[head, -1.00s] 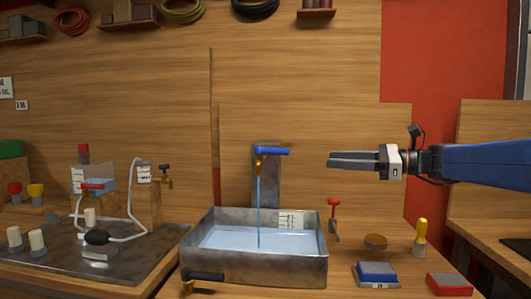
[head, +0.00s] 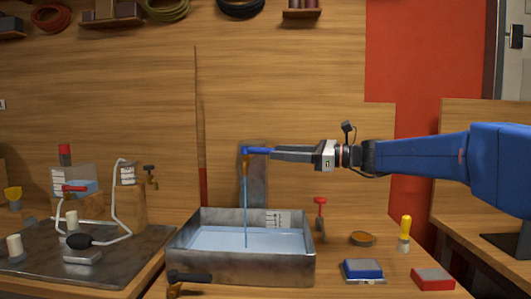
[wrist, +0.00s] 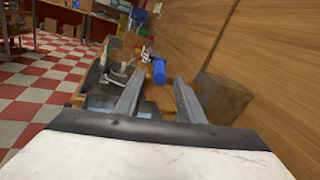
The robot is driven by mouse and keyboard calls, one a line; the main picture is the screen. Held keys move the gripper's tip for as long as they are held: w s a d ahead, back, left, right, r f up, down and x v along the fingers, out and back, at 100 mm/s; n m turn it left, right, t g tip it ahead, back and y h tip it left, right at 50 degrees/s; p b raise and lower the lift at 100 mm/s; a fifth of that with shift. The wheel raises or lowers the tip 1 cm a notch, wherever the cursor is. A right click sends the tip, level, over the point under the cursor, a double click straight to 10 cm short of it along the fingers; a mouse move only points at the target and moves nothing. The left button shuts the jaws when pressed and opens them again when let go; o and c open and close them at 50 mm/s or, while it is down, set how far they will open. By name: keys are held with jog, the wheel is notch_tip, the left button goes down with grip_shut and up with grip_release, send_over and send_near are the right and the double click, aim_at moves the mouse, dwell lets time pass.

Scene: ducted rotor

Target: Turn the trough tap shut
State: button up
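The trough tap has a blue lever handle (head: 258,150) on a grey upright (head: 253,185) behind the metal trough (head: 240,267). A thin blue stream of water (head: 245,210) runs from its spout into the water in the trough. My gripper (head: 276,153) is level with the handle, its fingertips at the handle's right end. In the wrist view, my gripper (wrist: 161,76) is open, and the blue handle's end (wrist: 159,71) shows between the two fingertips. I cannot tell whether either finger touches it.
A red-handled valve (head: 320,205), a brown bowl (head: 362,239), a yellow-handled tool (head: 405,230), and blue (head: 363,268) and red (head: 433,279) blocks lie right of the trough. A black-handled tap (head: 188,277) is at its front left. A tray with tubing (head: 100,245) stands left.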

aim_at(265, 151)
jog(key=shift+x, duration=2.85)
grip_shut()
